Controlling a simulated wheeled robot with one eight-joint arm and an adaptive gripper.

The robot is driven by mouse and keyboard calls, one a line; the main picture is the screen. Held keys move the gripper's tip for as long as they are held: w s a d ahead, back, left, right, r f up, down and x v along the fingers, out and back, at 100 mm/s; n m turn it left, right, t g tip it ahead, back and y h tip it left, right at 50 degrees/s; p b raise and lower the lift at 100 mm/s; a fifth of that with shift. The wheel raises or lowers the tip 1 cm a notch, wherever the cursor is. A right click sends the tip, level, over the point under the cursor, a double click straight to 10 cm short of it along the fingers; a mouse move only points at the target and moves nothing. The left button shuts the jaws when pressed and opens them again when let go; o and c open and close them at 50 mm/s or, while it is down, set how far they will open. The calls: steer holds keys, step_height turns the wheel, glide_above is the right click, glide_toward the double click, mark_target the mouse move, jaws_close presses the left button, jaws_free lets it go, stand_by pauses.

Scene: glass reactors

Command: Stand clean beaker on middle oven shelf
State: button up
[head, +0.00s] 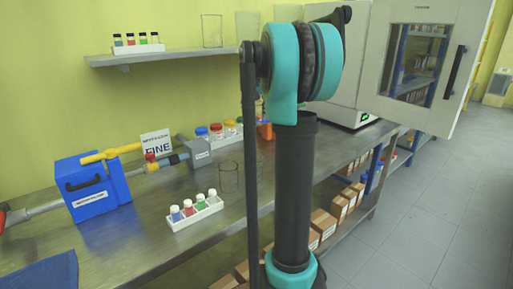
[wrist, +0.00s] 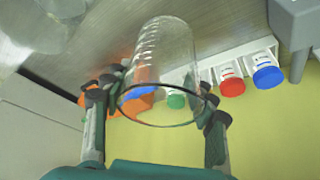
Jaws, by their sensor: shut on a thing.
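A clear glass beaker (wrist: 165,58) with pale markings and a dark-looking rim is between the fingers of my gripper (wrist: 160,104) in the wrist view. My gripper is shut on it, and it looks empty. In the head view my arm hides the gripper and the held beaker. The oven (head: 345,75) stands on the far bench at the right. Its windowed door (head: 452,62) is swung open towards the aisle. The oven's inside and its middle shelf are hidden in the head view.
Another glass beaker (head: 228,177) stands on the bench (head: 130,245), beside a vial rack (head: 196,213). A wall shelf (head: 180,56) holds glassware and vials. A blue valve box (head: 93,188) is at left. A rack of capped jars (wrist: 205,66) lies behind the held beaker. The aisle floor (head: 400,225) is clear.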

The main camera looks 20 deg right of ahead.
step_height(320, 180, down, 16)
steer(key=shift+r, duration=0.1)
stand_by(0.4)
steer(key=shift+f, duration=0.2)
steer(key=o, duration=1.2)
steer(key=shift+r, duration=0.1)
